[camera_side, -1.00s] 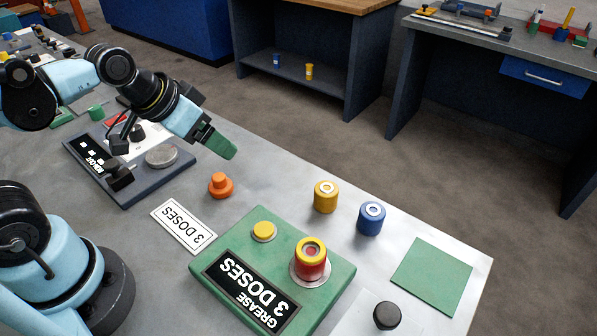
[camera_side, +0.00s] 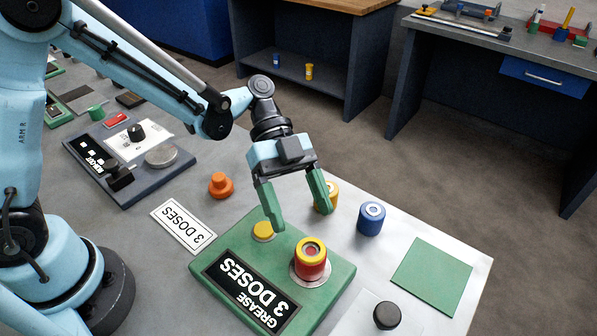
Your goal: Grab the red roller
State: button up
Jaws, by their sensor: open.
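The red roller (camera_side: 310,267) stands upright on a round light seat on the green grease block (camera_side: 340,285). A yellow ring is on its top, with a red and grey centre. My gripper (camera_side: 302,219) is open and empty, pointing down. In the picture its green fingertips are just above the roller, apart from it; the left fingertip is near the yellow button (camera_side: 263,231). I cannot tell the exact height of the fingers over the roller.
A yellow roller (camera_side: 332,190) is partly hidden behind my right finger. A blue roller (camera_side: 371,218) stands to its right. An orange knob (camera_side: 220,185), a "3 DOSES" card (camera_side: 183,226), a green mat (camera_side: 431,276) and a black knob (camera_side: 387,315) are around the block.

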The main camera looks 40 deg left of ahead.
aim_at(315, 271)
jog(key=m+g, duration=0.1)
jog(key=s+d+f+m+g, duration=0.1)
jog(key=m, duration=0.1)
jog(key=shift+f+h, duration=0.15)
jog(key=shift+h, duration=0.25)
jog(key=shift+s+d+f+m, duration=0.1)
jog(key=shift+s+d+m, duration=0.05)
jog(key=shift+m, duration=0.15)
jog(key=shift+x, duration=3.55)
jog(key=c, duration=1.4)
